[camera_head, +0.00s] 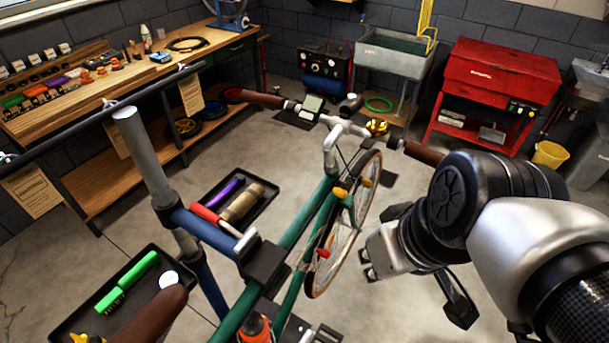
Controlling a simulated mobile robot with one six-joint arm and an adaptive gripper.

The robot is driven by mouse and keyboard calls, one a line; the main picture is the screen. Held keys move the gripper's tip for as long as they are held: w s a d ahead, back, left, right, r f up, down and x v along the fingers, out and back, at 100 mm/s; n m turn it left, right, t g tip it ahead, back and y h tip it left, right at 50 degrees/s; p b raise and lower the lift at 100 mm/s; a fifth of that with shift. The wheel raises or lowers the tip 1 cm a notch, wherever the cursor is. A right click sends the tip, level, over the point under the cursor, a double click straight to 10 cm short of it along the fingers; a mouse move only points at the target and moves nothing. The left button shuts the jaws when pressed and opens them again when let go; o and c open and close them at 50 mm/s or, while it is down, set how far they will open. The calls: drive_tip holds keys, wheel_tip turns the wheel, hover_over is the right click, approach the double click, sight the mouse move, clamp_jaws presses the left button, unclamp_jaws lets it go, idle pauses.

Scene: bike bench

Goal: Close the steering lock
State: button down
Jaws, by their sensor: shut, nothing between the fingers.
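The green bicycle (298,215) stands clamped in a work stand, with its front wheel (345,225) to the right of the frame. The handlebar (340,126) spans the top, with brown grips at its ends. An orange-yellow part (341,193) and a red-tipped part (322,253) show near the head of the frame and the wheel. I cannot tell which part is the steering lock, or whether it is open. My gripper (367,264) is shut and empty, just right of the front wheel in the picture. Contact with the bicycle cannot be made out.
Black trays (250,212) with tools lie left of the bicycle. A wooden bench (95,105) stands at the left, a red cabinet (497,75) and grey sink (393,55) behind. Some floor is clear beyond the wheel.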

drive_tip(key=w+d+r+n+y+p, duration=0.1)
drive_tip(key=w+d+n, duration=0.1)
drive_tip(key=w, duration=0.4)
drive_tip(key=w+d+r+n+t+y+p, duration=0.1)
drive_tip(key=w+d+n+y+p, duration=0.1)
drive_tip(key=w+n, duration=0.2)
drive_tip(key=w+d+r+n+t+y+p, duration=0.1)
drive_tip(key=w+d+n+y, duration=0.1)
drive_tip(key=w, duration=0.7)
drive_tip(key=shift+r+n+p, duration=0.25)
drive_tip(key=shift+n+p, duration=0.05)
drive_tip(key=shift+n, duration=0.2)
drive_tip(key=shift+a, duration=0.1)
drive_tip(key=b, duration=0.1)
hover_over(344, 193)
wheel_tip(344, 193, down, 10)
drive_tip(key=shift+s+a+r, duration=0.1)
drive_tip(key=shift+s+a, duration=0.05)
drive_tip(key=shift+f, duration=0.65)
drive_tip(key=shift+b, duration=0.3)
